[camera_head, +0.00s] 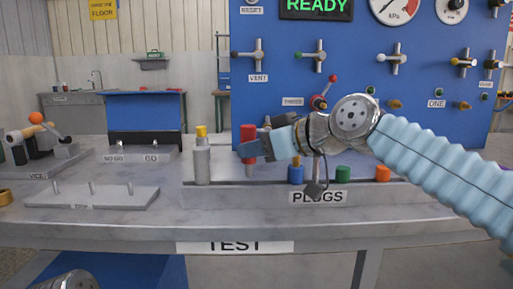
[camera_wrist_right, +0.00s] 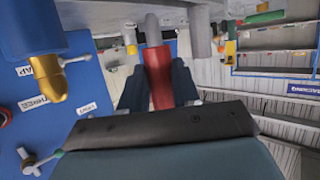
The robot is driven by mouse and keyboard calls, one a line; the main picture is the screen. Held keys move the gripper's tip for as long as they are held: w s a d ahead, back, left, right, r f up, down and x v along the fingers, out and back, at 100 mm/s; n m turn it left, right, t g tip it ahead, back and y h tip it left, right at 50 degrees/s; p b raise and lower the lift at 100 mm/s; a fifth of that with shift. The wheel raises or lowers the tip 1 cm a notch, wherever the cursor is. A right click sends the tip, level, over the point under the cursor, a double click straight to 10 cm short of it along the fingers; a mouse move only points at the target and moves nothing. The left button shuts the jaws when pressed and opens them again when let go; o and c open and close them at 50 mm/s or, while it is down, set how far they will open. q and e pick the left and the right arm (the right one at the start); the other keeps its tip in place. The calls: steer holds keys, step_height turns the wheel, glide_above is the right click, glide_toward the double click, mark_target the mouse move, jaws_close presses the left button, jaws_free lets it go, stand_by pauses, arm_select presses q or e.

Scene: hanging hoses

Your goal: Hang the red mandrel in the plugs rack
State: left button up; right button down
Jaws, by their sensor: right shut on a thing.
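The red mandrel (camera_head: 247,133) stands upright at the plugs rack (camera_head: 238,197), its grey lower part (camera_head: 249,170) pointing down. My right gripper (camera_head: 250,148) comes in from the right and is shut on its red part. In the right wrist view the red mandrel (camera_wrist_right: 159,78) lies between the two dark fingers (camera_wrist_right: 158,88). I cannot tell whether its lower end is seated in the rack or just above it. My left gripper is out of view.
A grey mandrel with a yellow top (camera_head: 201,158) stands left of the red one. Blue (camera_head: 296,174), green (camera_head: 343,174) and orange (camera_head: 383,173) plugs stand to the right. A pegged plate (camera_head: 105,197) lies at left. The blue panel (camera_head: 275,80) with valves stands behind.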

mark_target(259, 186)
steer(key=shift+f+b, duration=2.1)
steer(key=shift+f, duration=0.05)
stand_by(0.4)
steer(key=c, duration=0.8)
jaws_free()
steer(key=shift+o, duration=0.2)
steer(key=shift+s+d+r, duration=0.1)
steer(key=shift+s+d, duration=0.05)
steer(key=shift+d, duration=0.05)
steer(key=v, duration=1.3)
steer(key=shift+b, duration=0.3)
steer(key=shift+s+d+r, duration=0.1)
